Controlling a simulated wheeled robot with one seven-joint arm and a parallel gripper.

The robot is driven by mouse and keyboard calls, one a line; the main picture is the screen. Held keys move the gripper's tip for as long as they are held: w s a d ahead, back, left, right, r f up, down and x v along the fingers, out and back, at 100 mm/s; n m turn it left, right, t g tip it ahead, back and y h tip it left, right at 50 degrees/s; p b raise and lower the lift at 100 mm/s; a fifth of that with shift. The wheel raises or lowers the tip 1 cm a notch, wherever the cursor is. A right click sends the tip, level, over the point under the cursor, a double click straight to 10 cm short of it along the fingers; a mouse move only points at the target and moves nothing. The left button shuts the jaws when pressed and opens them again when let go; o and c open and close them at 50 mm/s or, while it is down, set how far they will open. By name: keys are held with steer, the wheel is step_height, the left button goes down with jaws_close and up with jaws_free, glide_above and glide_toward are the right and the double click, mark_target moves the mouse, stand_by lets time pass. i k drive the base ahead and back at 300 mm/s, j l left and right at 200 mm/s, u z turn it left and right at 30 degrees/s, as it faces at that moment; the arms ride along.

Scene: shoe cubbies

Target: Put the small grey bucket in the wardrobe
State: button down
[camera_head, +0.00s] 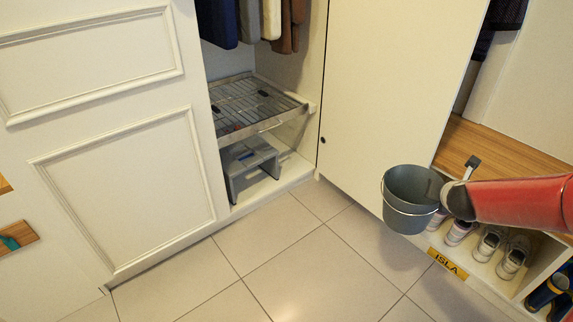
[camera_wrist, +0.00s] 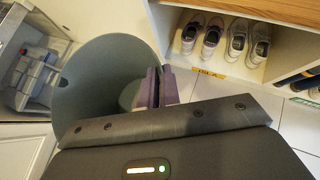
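The small grey bucket (camera_head: 407,205) hangs upright above the tiled floor at the right of the head view, with its thin handle hanging down around its side. My gripper (camera_head: 440,188) meets its right rim and looks shut on it. The wrist view shows the bucket (camera_wrist: 90,85) at the left, with the finger pads (camera_wrist: 158,88) at its rim. The wardrobe (camera_head: 262,120) is open in the middle of the head view, with clothes hanging above, a wire rack (camera_head: 250,107) and a grey step stool (camera_head: 249,163) on its floor.
A closed white door panel (camera_head: 385,80) stands right of the wardrobe opening, and a panelled white front (camera_head: 130,190) left of it. A low shoe bench (camera_head: 520,165) with several shoes is at the right, under my arm. The tiled floor (camera_head: 290,265) in front is clear.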

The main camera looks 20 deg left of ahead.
mark_target(285, 167)
steer(key=i+u, duration=0.3)
steer(key=u, duration=0.2)
steer(key=i+l+u, duration=0.2)
steer(key=u, duration=0.25)
steer(key=i+l+u, duration=0.3)
steer(key=u, duration=0.2)
